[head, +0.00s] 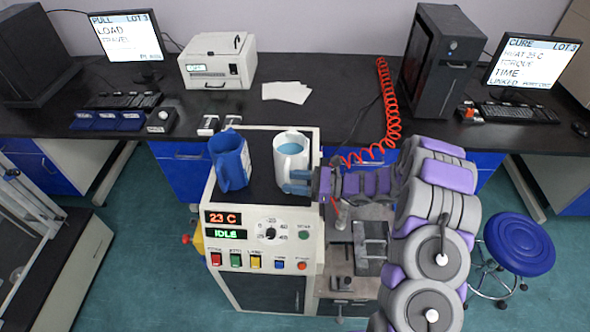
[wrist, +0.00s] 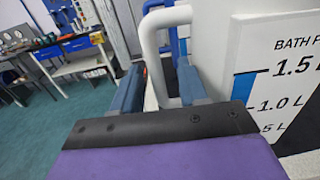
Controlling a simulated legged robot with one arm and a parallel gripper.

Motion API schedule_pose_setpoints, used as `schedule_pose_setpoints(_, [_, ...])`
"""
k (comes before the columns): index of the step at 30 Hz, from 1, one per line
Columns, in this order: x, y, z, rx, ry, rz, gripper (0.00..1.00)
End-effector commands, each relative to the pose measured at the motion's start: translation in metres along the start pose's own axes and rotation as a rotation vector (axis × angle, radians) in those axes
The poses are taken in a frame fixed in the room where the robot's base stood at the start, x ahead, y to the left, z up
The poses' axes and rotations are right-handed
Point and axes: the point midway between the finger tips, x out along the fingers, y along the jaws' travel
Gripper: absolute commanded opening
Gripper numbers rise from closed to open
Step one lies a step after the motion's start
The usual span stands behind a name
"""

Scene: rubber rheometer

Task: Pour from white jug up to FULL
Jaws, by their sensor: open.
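The white jug (head: 291,158) stands upright on the dark top of the rheometer, with blue liquid showing at its mouth. In the wrist view the white jug (wrist: 215,45) is close on the right, with a printed scale reading 1.5 L, 1.0 L and a partly hidden lower mark. Its white handle (wrist: 150,50) rises just beyond my fingers. A blue jug (head: 230,160) stands to its left on the same top. My gripper (head: 294,181) is open at the white jug's lower right side; its blue fingers (wrist: 160,88) are apart near the handle. I cannot tell whether they touch it.
The rheometer's front panel (head: 262,238) shows 23 C and IDLE. Behind is a black bench (head: 340,115) with a white printer (head: 217,62), papers and monitors. A red coiled cable (head: 388,105) hangs near my arm. A blue stool (head: 519,244) stands at the right.

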Motion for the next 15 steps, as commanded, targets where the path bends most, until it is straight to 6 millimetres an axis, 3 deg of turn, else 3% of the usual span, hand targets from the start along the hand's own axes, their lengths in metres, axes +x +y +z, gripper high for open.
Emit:
schedule_pose_setpoints(3, [0.0103, 0.0012, -0.0005, 0.001, 0.004, 0.001, 0.43])
schedule_pose_setpoints(9, [0.0087, 0.0008, 0.0001, 0.001, 0.001, 0.001, 0.43])
schedule_pose_setpoints(15, [0.0034, 0.0004, 0.0009, 0.001, -0.004, 0.002, 0.24])
